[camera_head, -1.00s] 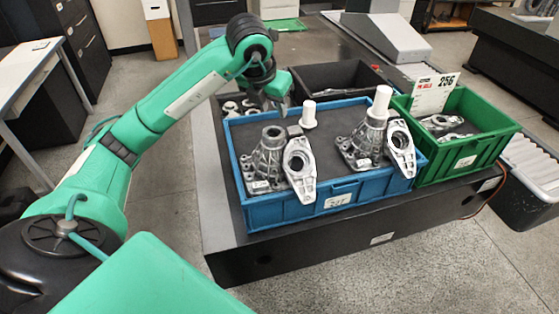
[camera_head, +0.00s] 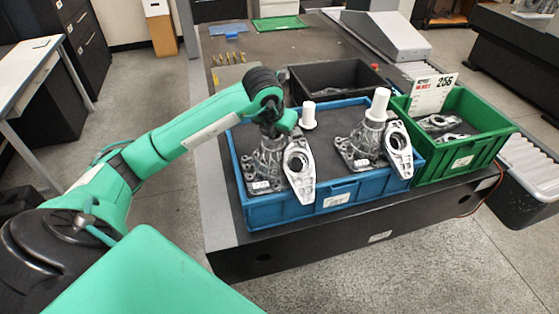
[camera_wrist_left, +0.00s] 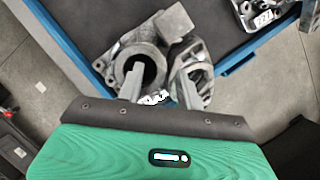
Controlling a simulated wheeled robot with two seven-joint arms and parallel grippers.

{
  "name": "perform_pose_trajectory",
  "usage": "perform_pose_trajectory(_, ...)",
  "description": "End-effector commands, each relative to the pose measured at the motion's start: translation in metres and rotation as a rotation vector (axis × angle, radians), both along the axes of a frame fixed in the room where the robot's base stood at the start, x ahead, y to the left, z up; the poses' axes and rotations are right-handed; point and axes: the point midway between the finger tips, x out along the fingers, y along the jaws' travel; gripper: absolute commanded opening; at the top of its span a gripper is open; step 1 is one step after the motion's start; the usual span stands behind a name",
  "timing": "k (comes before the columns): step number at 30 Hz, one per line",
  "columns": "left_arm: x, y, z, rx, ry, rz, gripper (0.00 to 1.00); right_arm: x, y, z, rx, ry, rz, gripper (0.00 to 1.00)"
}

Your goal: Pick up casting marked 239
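Two grey metal castings stand in the blue bin (camera_head: 300,214). The left casting (camera_head: 262,170) has a flat arm-like plate (camera_head: 299,168) beside it and a small label too small to read in the head view. The right casting (camera_head: 357,152) also has a plate (camera_head: 398,148) beside it. My left gripper (camera_head: 270,132) is low over the left casting's top. In the left wrist view its fingers (camera_wrist_left: 159,90) are apart, one at the round bore of the casting (camera_wrist_left: 120,55), the other by the neighbouring plate. A label between them is partly hidden. My right gripper does not show.
A black bin (camera_head: 330,78) is behind. Brass pins (camera_head: 228,59) stand on the table farther back.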

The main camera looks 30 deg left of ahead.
Motion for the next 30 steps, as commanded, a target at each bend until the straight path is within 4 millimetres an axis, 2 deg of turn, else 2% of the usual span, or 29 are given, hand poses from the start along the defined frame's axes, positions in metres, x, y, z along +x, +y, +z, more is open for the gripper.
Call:
perform_pose_trajectory(4, 0.000, 0.000, 0.000, 0.000, 0.000, 0.000, 0.36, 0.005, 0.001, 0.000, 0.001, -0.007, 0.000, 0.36)
perform_pose_trajectory(9, 0.000, 0.000, 0.000, -0.001, 0.000, 0.000, 0.03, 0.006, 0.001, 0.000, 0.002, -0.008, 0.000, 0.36)
perform_pose_trajectory(10, 0.000, 0.000, 0.000, -0.001, 0.000, 0.000, 0.00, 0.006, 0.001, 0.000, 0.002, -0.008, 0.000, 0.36)
perform_pose_trajectory(23, 0.001, 0.000, 0.006, -0.001, -0.010, 0.000, 0.00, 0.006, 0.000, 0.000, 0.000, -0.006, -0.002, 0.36)
perform_pose_trajectory(30, 0.002, 0.000, 0.025, -0.002, -0.014, 0.001, 0.00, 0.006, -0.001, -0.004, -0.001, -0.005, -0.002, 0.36)
